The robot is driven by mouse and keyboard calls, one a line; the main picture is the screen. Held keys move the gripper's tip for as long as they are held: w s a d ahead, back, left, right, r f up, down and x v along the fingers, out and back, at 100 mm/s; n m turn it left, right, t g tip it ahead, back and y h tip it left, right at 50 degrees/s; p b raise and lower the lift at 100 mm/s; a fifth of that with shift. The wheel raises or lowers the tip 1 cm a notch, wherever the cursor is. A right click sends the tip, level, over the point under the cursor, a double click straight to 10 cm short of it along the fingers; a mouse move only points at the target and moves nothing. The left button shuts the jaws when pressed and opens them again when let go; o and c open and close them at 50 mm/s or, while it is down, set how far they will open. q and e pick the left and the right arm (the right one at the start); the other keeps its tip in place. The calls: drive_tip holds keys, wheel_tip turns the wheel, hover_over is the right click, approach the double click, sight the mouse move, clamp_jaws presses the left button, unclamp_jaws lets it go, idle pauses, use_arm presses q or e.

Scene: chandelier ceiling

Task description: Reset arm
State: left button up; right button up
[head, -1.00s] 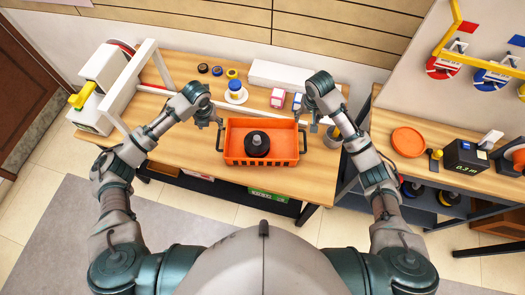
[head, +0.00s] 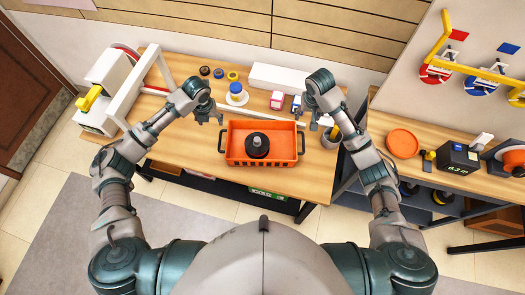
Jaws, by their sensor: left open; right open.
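My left gripper (head: 209,117) is open and empty, just left of the orange crate (head: 236,156) and above the table. My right gripper (head: 314,121) is open and empty, just right of the crate's upper right corner. The crate sits at the table's front edge with a black round object (head: 257,144) in it. Neither gripper appears to hold a crate handle.
A white box (head: 285,78), a spool with a blue top (head: 236,92) and small rolls (head: 204,71) stand at the back of the table (head: 185,160). A grey cup (head: 331,138) is by my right gripper. A second table at right holds an orange disc (head: 403,143).

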drive_tip(key=shift+d, duration=0.1)
drive_tip(key=d, duration=0.5)
drive_tip(key=shift+s, duration=0.3)
drive_tip(key=shift+a, duration=0.1)
idle(0.5)
